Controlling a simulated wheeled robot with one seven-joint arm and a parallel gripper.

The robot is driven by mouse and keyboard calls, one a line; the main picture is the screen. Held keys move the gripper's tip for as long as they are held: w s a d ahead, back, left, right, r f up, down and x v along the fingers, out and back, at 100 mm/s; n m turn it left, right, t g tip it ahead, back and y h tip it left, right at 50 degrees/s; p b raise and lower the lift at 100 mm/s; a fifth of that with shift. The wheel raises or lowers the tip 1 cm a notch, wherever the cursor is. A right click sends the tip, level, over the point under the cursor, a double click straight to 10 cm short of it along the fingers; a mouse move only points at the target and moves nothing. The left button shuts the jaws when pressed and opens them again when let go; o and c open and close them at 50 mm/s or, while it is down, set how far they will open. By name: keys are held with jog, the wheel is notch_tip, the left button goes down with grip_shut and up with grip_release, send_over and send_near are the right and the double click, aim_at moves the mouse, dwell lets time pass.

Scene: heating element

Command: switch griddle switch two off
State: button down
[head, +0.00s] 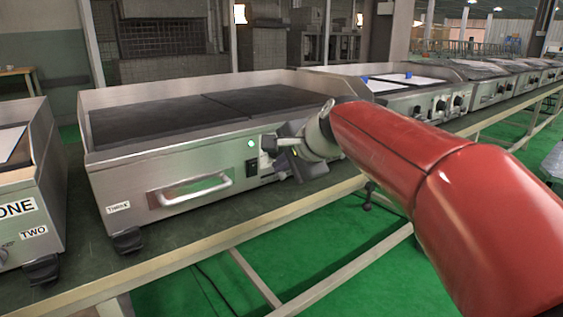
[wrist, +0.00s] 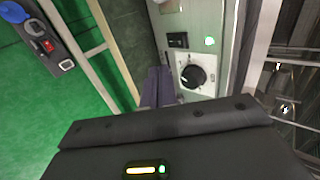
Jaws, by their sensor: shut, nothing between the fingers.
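A steel griddle (head: 190,160) with a dark flat top stands in the middle of the head view. Its front has a black switch (head: 252,169), a lit green lamp (head: 251,143) and a knob (head: 268,143). The wrist view shows the same black switch (wrist: 178,40), the green lamp (wrist: 209,41) and the black knob (wrist: 191,75) on a pale plate. My gripper (wrist: 158,73) is shut and empty, its fingers beside the panel, below and left of the switch in that view. Contact with the panel cannot be told. In the head view my wrist partly hides the front's right end.
A unit at the left edge carries labels "ONE" (head: 15,208) and "TWO" (head: 33,232). Another small label (head: 118,207) on the middle griddle is hard to read. A handle (head: 195,190) juts from its front. More appliances line the bench rightward. Green floor (head: 200,285) lies in front.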

aim_at(253, 168)
jog(key=w+a+f, duration=0.1)
jog(key=w, duration=0.1)
jog(key=w+a+f, duration=0.1)
jog(key=w+a, duration=0.1)
jog(key=w+a+f, duration=0.1)
jog(key=w, duration=0.1)
jog(key=shift+w+a+f, duration=0.35)
jog(key=shift+f, duration=0.05)
jog(key=shift+w+a, duration=0.25)
jog(key=shift+w, duration=0.2)
jog(key=shift+r, duration=0.15)
jog(key=p, duration=0.3)
jog(key=shift+w+a+r, duration=0.15)
jog(key=shift+w+r, duration=0.05)
jog(key=shift+r, duration=0.2)
jog(key=shift+f, duration=0.45)
jog(key=shift+b, duration=0.3)
jog(key=shift+r, duration=0.1)
